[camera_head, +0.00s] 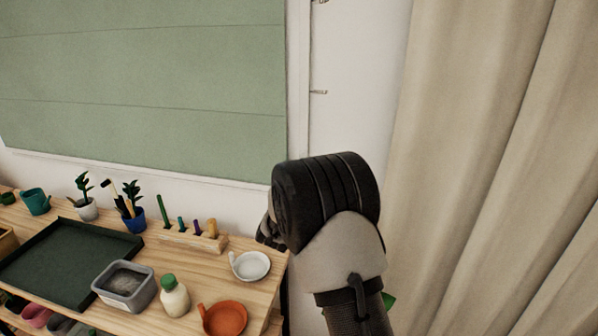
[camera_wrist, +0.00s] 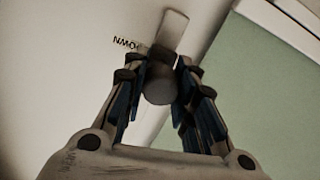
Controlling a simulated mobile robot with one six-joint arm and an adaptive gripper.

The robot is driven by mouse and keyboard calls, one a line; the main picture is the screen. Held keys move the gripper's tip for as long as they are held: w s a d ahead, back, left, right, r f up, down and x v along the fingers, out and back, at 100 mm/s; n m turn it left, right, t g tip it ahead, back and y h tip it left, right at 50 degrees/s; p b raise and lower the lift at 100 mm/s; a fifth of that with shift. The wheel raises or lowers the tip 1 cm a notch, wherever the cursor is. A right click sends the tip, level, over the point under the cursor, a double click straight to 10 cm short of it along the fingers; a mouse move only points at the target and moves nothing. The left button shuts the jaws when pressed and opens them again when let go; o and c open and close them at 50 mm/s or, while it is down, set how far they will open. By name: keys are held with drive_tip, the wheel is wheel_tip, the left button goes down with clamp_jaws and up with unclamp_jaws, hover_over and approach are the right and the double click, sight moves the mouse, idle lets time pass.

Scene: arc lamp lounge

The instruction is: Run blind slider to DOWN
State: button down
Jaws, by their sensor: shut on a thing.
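The blind's slider knob (camera_wrist: 160,88) is a grey round piece between the fingers in the wrist view. My gripper (camera_wrist: 162,63) is shut on it. A pale strip (camera_wrist: 173,30) runs on past the fingertips, beside the dark lettering DOWN (camera_wrist: 127,43), which appears upside down and partly covered. The green blind (camera_head: 150,85) covers the window in the head view. Also in the head view, my dark wrist hides the slider, and only a bit of the gripper (camera_head: 268,230) shows near the shelf's right end.
Below the blind, a wooden shelf (camera_head: 258,295) holds a dark tray (camera_head: 70,255), a grey tub (camera_head: 125,287), a white bottle (camera_head: 174,296), an orange dish (camera_head: 225,318) and a white dish (camera_head: 251,266). A beige curtain (camera_head: 490,150) hangs at right.

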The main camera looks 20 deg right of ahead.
drive_tip(key=shift+f, duration=0.4)
drive_tip(key=c, duration=1.7)
unclamp_jaws()
drive_tip(key=shift+s, duration=0.1)
drive_tip(key=o, duration=0.5)
drive_tip(key=shift+r, duration=0.15)
drive_tip(key=shift+c, duration=0.2)
drive_tip(key=v, duration=1.2)
drive_tip(key=shift+r, duration=0.1)
